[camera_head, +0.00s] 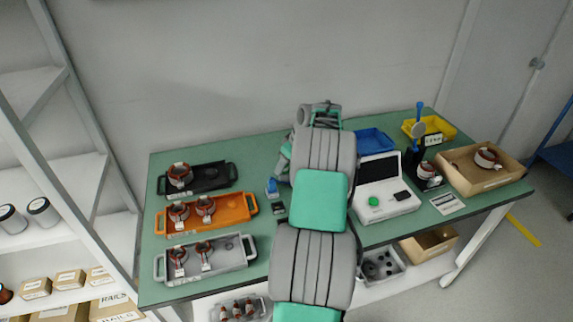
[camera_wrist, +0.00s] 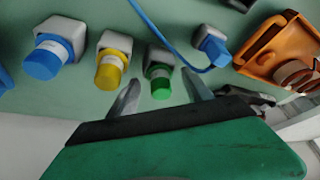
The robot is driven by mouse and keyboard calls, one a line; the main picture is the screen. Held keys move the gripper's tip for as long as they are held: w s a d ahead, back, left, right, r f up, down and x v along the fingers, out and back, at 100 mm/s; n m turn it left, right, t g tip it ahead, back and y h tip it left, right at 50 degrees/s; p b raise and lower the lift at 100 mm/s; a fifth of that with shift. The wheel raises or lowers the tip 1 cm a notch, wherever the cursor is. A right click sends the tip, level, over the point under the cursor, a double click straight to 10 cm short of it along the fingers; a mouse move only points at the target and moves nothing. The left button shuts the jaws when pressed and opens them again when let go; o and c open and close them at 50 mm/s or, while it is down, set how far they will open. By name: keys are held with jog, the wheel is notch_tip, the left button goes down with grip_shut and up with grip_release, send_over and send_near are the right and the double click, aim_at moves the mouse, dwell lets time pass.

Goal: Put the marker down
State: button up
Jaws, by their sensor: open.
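In the wrist view, a green-capped piece (camera_wrist: 159,85), which looks like the marker, sits in a dark grey square holder (camera_wrist: 160,56). My gripper (camera_wrist: 163,90) is open, with one finger on each side of the green end. I cannot tell whether the fingers touch it. A yellow-capped piece (camera_wrist: 110,70) and a blue-capped piece (camera_wrist: 45,60) sit in similar grey holders to its left. In the head view my arm hides the gripper and these pieces.
A blue plug with a cable (camera_wrist: 215,50) and an orange tray (camera_wrist: 275,50) lie right of the green piece. On the green table (camera_head: 260,150), black (camera_head: 212,177), orange (camera_head: 235,211) and grey (camera_head: 235,253) trays stand left of my arm. A white tester (camera_head: 385,207) stands right.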

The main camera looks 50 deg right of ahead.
jog(key=v, duration=1.3)
jog(key=w+a+r, duration=0.2)
jog(key=a+r, duration=0.1)
jog(key=a, duration=0.9)
jog(key=w+a+r, duration=0.2)
jog(key=w+a, duration=0.1)
jog(key=a, duration=0.9)
jog(key=s+a, duration=0.5)
jog(key=a, duration=0.7)
jog(key=s+a+f+g, duration=0.1)
jog(key=s+a+f, duration=0.4)
jog(key=s+a, duration=0.3)
jog(key=s, duration=0.3)
jog(key=shift+s+a+f+m, duration=0.25)
jog(key=shift+s+m, duration=0.05)
jog(key=shift+m, duration=0.1)
